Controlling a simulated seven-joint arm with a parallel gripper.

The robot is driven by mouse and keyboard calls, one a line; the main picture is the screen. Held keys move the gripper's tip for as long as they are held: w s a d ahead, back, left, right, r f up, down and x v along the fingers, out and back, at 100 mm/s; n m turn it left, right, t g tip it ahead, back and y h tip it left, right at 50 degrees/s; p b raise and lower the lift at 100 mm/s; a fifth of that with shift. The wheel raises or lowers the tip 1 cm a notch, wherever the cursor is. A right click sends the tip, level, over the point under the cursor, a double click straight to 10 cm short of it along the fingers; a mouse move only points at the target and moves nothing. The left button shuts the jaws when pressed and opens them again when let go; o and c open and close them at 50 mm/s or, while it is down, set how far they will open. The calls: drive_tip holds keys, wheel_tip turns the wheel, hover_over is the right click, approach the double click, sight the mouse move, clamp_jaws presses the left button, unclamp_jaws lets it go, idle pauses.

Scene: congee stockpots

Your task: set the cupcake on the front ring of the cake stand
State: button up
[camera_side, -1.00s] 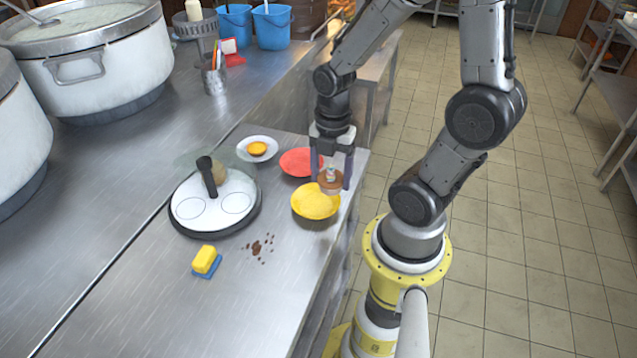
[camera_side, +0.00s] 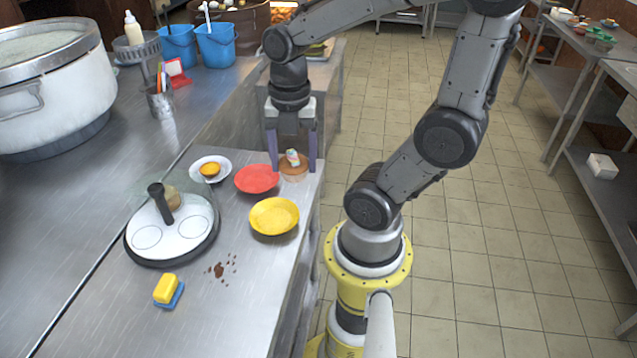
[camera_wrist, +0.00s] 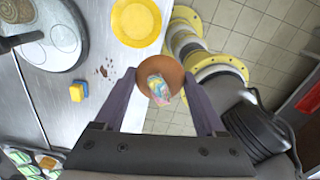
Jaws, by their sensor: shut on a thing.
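My gripper (camera_side: 292,166) is shut on a brown cupcake (camera_side: 294,173) with pale, multicoloured topping. It holds the cupcake upright near the counter's right edge, beside the red plate. In the wrist view the cupcake (camera_wrist: 158,84) shows between the fingers. The cake stand (camera_side: 172,247) is a round white disc with a dark rim, left of the gripper and apart from it. Two outlined rings show on its near half, one left and one right.
A red plate (camera_side: 256,179), a yellow plate (camera_side: 274,216) and a white plate (camera_side: 210,161) with an orange item lie between gripper and stand. A yellow-and-blue sponge (camera_side: 167,289) and dark crumbs (camera_side: 221,268) lie in front. A clear sheet is near the handle.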

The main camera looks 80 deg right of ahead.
drive_tip(key=w+a+r+n, duration=0.2)
drive_tip(key=w+n, duration=0.3)
drive_tip(key=w, duration=1.7)
drive_tip(key=shift+n, duration=0.3)
drive_tip(key=shift+w+a+f, duration=0.3)
drive_tip(key=shift+a+f, duration=0.05)
drive_tip(key=shift+f, duration=2.5)
drive_tip(key=shift+w+a+f, duration=0.3)
drive_tip(key=shift+a+f, duration=0.1)
drive_tip(key=shift+f, duration=2.45)
drive_tip(key=shift+w+a+f, duration=0.3)
drive_tip(key=shift+a+f, duration=0.05)
drive_tip(key=shift+f, duration=2.5)
drive_tip(key=shift+f, duration=0.4)
drive_tip(key=o, duration=1.3)
drive_tip(key=shift+c, duration=0.7)
drive_tip(key=shift+r, duration=0.15)
